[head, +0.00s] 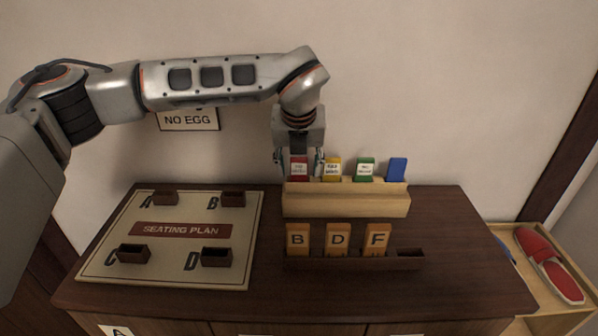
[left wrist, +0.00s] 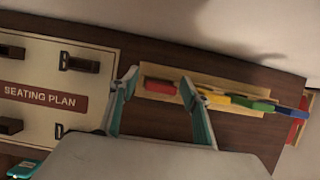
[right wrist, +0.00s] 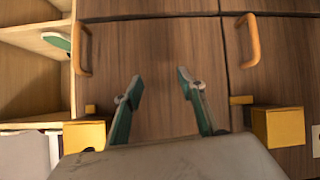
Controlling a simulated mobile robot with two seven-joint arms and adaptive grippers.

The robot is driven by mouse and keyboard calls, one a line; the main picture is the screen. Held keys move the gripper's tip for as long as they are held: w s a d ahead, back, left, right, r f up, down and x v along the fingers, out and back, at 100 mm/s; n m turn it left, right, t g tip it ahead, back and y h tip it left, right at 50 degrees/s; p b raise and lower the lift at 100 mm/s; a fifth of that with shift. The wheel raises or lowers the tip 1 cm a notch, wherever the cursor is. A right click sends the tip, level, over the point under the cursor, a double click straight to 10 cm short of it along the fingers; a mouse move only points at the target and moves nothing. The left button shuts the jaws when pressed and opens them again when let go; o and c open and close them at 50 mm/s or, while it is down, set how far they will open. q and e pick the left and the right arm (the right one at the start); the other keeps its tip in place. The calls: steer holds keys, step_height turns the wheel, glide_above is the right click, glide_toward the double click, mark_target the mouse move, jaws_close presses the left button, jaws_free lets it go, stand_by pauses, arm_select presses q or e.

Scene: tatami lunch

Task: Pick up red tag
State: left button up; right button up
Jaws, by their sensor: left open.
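The red tag (head: 299,167) stands at the left end of a pale wooden rack (head: 345,203) on the dark cabinet top. My left gripper (head: 299,165) points down over it, with its fingers on either side of the tag. In the left wrist view the red tag (left wrist: 161,86) lies between the open fingertips (left wrist: 158,78). I cannot tell whether the fingers touch it. My right gripper (right wrist: 157,85) is open and empty, facing the brown cabinet doors.
Yellow (head: 333,168), green (head: 364,169) and blue (head: 397,169) tags stand right of the red one. Lettered wooden tags B, D and F stand in a dark holder (head: 405,264) in front. A seating plan board (head: 180,275) lies left. Red slippers (head: 550,263) sit in a box at right.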

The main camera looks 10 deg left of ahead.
arm_select(q)
steer(key=shift+c, duration=0.3)
steer(key=c, duration=1)
steer(key=shift+o, duration=0.2)
arm_select(e)
steer(key=shift+s+f, duration=0.15)
steer(key=shift+f, duration=0.15)
arm_select(q)
steer(key=shift+r, duration=0.1)
